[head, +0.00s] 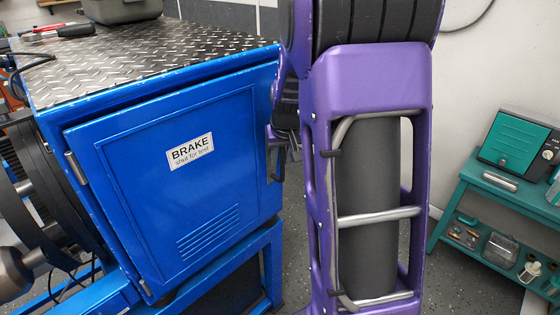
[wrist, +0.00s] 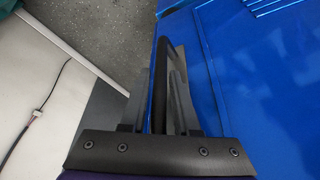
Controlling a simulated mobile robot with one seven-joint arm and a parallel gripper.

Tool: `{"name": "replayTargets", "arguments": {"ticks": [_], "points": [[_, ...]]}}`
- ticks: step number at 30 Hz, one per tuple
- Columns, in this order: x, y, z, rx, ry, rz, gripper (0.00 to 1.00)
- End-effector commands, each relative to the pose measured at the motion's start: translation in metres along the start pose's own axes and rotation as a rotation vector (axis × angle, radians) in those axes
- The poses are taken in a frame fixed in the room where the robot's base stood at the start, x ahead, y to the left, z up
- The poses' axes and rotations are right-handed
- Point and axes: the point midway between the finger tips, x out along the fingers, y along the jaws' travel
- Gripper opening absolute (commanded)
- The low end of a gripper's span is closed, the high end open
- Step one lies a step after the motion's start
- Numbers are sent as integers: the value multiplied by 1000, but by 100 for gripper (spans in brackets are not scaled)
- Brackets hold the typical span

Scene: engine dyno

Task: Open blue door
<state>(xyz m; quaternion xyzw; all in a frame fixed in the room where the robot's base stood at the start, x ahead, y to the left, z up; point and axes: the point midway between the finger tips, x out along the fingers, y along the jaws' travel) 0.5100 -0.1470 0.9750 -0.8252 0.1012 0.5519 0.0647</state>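The blue door (head: 185,175) fills the front of a blue cabinet in the head view. It looks shut and bears a label reading BRAKE. A dark upright bar handle (head: 276,165) sits at its right edge, and a hinge shows at its left edge. In the wrist view the blue door (wrist: 245,85) is on the right, with the black handle (wrist: 164,75) standing out from it. My gripper (wrist: 158,90) is open, with one finger on each side of the handle. The handle lies closer to the right finger. In the head view my arm partly hides the gripper.
The cabinet has a diamond-plate top (head: 140,60) with a grey case (head: 122,10) and a red-handled tool on it. A dark round machine part (head: 40,180) stands left of the door. A teal cart (head: 500,195) stands at the right by the wall. Grey floor shows between.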

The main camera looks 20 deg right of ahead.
Motion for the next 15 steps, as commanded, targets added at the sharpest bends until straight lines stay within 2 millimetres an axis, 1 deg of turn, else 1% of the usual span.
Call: {"name": "replayTargets", "arguments": {"ticks": [9, 14, 15], "points": [[1, 0, 1, 0, 0, 0, 30], [1, 0, 1, 0, 0, 0, 1], [1, 0, 1, 0, 0, 0, 0]]}}
